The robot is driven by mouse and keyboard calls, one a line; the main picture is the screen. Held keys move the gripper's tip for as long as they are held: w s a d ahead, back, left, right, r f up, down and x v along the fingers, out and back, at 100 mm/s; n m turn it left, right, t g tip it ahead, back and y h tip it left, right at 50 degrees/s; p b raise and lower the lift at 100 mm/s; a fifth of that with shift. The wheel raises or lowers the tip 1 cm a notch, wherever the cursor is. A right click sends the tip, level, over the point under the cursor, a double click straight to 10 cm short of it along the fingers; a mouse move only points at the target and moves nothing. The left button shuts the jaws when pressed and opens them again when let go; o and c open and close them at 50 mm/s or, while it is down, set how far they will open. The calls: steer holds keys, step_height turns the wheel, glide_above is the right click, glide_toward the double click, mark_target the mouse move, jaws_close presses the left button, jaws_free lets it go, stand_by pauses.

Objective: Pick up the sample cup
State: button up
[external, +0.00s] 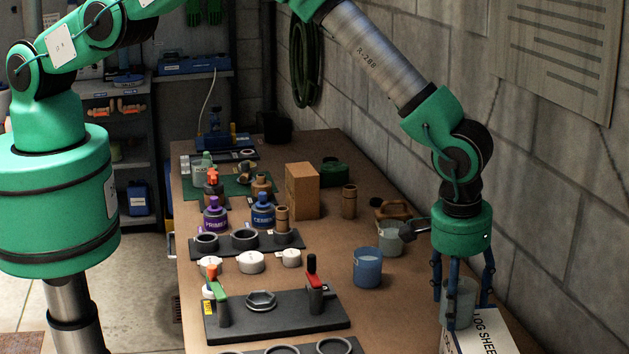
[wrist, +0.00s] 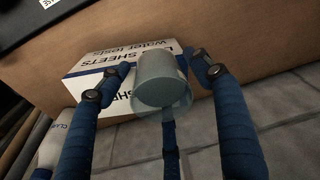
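The sample cup is a small translucent grey-green cup (external: 460,303) at the lower right of the external view, by the log sheets box. It also shows in the middle of the wrist view (wrist: 161,90), with its round rim facing the camera. My gripper (external: 463,300) points down over the cup with its blue fingers around it. In the wrist view, my gripper (wrist: 162,78) has one finger on each side and a third behind the cup's near rim. Small gaps show beside the cup, so the fingers look open. Contact at the third finger is unclear.
The white log sheets box (external: 480,335) lies close under the fingers. A blue cup (external: 367,268) and a clear jug (external: 390,241) stand to the left. The block wall (external: 545,190) is close on the right.

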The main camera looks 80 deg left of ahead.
mark_target(460, 282)
steer(key=c, duration=1.1)
steer(key=shift+o, duration=0.2)
steer(key=shift+r, duration=0.2)
steer(key=shift+r+b, duration=0.5)
steer(key=shift+r, duration=0.8)
steer(key=shift+c, duration=0.2)
steer(key=shift+r, duration=0.35)
steer(key=s+a+r+b, duration=0.1)
steer(key=s+a+b, duration=0.2)
steer(key=s+a, duration=0.6)
steer(key=s, duration=0.4)
steer(key=shift+r, duration=0.2)
